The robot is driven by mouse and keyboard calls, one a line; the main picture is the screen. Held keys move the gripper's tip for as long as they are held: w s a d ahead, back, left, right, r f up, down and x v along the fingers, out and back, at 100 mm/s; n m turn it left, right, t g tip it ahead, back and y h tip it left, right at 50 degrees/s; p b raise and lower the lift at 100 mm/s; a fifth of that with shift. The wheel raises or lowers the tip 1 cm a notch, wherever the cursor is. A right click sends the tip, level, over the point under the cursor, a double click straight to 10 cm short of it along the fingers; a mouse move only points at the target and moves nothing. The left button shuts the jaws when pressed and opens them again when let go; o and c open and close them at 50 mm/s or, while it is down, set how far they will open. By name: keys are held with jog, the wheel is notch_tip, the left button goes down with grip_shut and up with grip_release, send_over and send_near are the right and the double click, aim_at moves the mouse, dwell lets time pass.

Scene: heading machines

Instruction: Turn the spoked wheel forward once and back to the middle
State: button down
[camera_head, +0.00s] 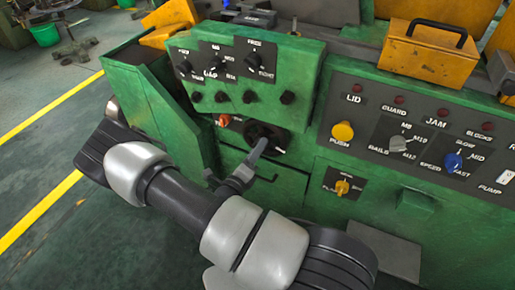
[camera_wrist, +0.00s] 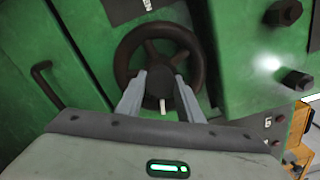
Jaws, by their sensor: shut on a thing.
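The spoked wheel (camera_wrist: 127,48) is dark, with a round rim, several spokes and a hub. It is mounted on the green machine front and faces the wrist camera. In the head view the wheel (camera_head: 258,130) is small and partly hidden by my gripper (camera_head: 257,149). In the wrist view my gripper (camera_wrist: 160,84) has one grey finger on each side of the hub, inside or in front of the lower rim. It is shut on the wheel; the exact contact is hard to see. A small pale peg (camera_wrist: 162,105) shows below the hub.
An orange knob (camera_head: 224,120) sits left of the wheel. A panel of black knobs (camera_head: 220,95) juts out above it. To the right are a yellow button (camera_head: 342,131), a blue knob (camera_head: 452,162) and a yellow knob (camera_head: 342,187). A dark handle (camera_wrist: 45,82) is nearby.

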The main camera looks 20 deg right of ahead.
jog(key=shift+m, duration=1)
jog(key=c, duration=1.2)
grip_release()
jog(key=shift+a, duration=0.1)
jog(key=v, duration=1.7)
jog(key=shift+s, duration=0.2)
